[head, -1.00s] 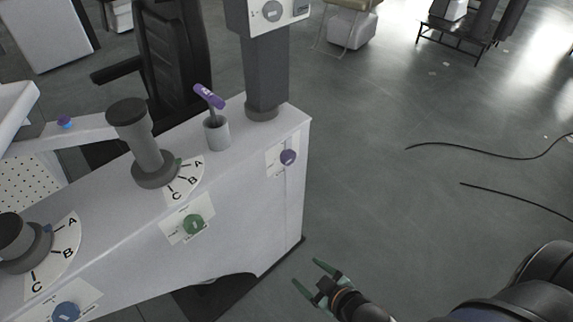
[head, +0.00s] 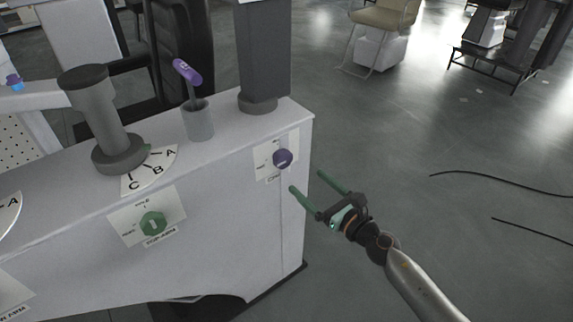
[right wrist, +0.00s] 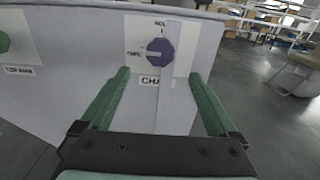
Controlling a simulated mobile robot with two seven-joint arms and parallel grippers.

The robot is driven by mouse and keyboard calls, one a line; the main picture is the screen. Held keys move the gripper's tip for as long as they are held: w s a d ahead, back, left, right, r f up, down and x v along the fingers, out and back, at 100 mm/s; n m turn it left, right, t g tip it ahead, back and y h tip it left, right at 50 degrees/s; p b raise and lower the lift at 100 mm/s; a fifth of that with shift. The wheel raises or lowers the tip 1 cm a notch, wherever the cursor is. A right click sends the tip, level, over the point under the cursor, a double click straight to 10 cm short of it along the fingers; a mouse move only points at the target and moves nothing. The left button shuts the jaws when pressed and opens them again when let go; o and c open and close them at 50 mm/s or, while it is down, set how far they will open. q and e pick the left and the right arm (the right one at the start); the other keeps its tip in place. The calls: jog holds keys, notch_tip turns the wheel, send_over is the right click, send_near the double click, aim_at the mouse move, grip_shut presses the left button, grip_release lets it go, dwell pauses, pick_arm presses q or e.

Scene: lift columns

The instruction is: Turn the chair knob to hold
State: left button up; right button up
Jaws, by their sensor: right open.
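The chair knob is a small purple knob (head: 283,159) on a white label plate on the front face of the white cabinet, near its right end. In the right wrist view the purple knob (right wrist: 160,52) sits straight ahead, with its pale mark pointing left. The lettering by it is partly readable. My right gripper (head: 305,182) is open and empty, its green fingers just right of and below the knob, not touching it. In the right wrist view the open fingers (right wrist: 158,75) stand either side of the knob's label. My left gripper is not in view.
A green knob (head: 153,223) on a "top arm" plate is further left on the cabinet (head: 225,215). On top stand a dark grey lever (head: 100,115), a cup with a purple-handled stick (head: 198,122) and a grey column (head: 264,60). The floor on the right is mostly free.

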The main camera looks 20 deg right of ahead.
aim_at(285, 163)
jog(key=x, duration=0.9)
jog(key=shift+s+b, duration=0.1)
jog(key=shift+b, duration=0.2)
jog(key=shift+w+a, duration=0.2)
jog(key=shift+w, duration=0.4)
jog(key=shift+c, duration=0.2)
jog(key=c, duration=1.3)
